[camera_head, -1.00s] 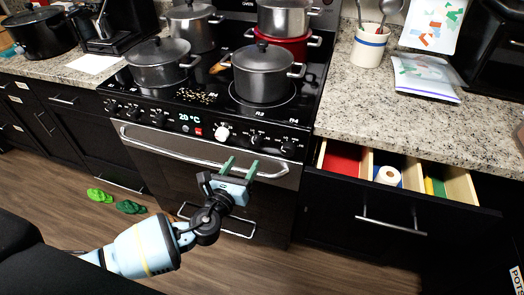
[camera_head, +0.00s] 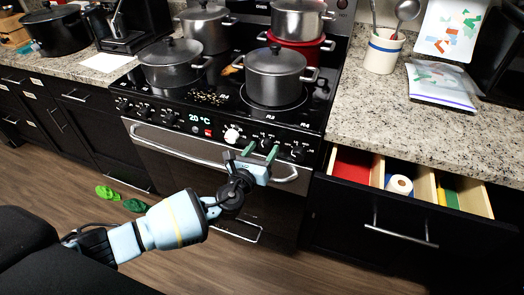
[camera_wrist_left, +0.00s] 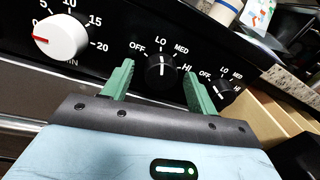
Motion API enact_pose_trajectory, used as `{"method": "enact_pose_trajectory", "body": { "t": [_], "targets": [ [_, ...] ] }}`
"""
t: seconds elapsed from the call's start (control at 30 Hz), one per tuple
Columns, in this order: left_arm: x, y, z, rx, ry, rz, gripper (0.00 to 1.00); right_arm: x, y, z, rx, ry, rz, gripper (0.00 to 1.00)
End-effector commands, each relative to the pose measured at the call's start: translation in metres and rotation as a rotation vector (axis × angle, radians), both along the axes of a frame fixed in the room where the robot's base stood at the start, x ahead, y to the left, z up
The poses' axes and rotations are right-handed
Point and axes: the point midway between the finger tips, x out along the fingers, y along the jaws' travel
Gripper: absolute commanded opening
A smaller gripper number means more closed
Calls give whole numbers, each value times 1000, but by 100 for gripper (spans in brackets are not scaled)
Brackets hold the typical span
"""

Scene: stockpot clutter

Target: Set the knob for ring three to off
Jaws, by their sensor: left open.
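The black knob below the R3 mark, which I take as the ring three knob (camera_wrist_left: 160,67), is on the stove's front panel, marked OFF, LO, MED and HI. Its white line points up, about at LO. My left gripper (camera_head: 261,150) is open, its green fingers pointing at the panel. In the wrist view, the fingers of the left gripper (camera_wrist_left: 158,74) lie to either side of this knob. I cannot tell whether they touch it. In the head view the fingers partly cover the knob. My right gripper is not in view.
A white timer knob (camera_wrist_left: 61,36) is left of the fingers, and another black knob (camera_wrist_left: 229,92) is close on the right. The oven handle (camera_head: 185,147) runs below the panel. An open drawer (camera_head: 400,205) juts out at the right. Pots, including a grey pot (camera_head: 275,80), stand on the stove.

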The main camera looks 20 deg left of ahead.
Motion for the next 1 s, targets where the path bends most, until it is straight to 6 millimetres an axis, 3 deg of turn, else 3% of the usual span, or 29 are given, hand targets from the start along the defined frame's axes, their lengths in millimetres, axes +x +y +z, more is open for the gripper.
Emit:
{"method": "enact_pose_trajectory", "body": {
  "t": [0.23, 0.57, 1.0],
  "targets": [
    [1, 0, 0, 0, 0, -1, 57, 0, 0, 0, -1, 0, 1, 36],
    [0, 0, 0, 0, 0, 0, 14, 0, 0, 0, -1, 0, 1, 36],
    [0, -1, -4, -116, 8, 0, 14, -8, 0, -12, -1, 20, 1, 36]
  ]
}}
